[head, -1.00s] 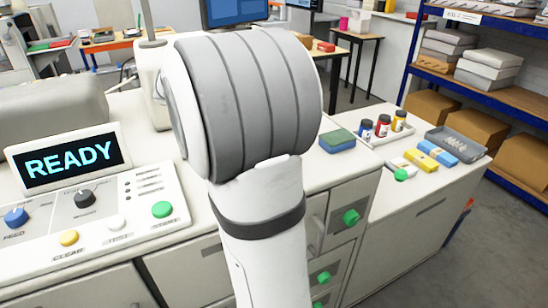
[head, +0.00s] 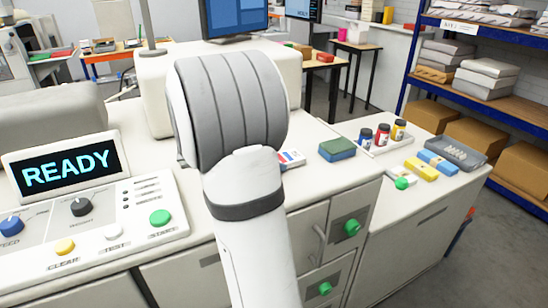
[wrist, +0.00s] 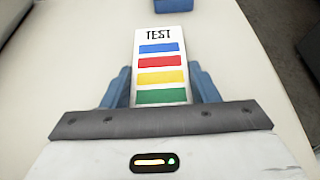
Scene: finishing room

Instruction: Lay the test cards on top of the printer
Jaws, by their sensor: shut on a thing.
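A test card (wrist: 161,62), white with "TEST" and blue, red, yellow and green bars, sits between the blue fingers of my gripper (wrist: 161,88) in the wrist view. The gripper is shut on it, over a pale surface; whether they touch that surface is unclear. In the head view the card's striped end (head: 292,159) shows just right of my arm, which hides the gripper. How many cards are in the stack cannot be told. A cream machine with a READY display (head: 66,168) and buttons stands at left; its pale housing (head: 153,85) rises behind my arm.
A green-and-blue sponge-like block (head: 337,150) lies on the pale top right of the card. Further right are small capped bottles (head: 382,135), yellow (head: 420,168) and blue blocks and a grey tray (head: 459,150). Drawers with green knobs (head: 351,227) are below. A shelf stands at far right.

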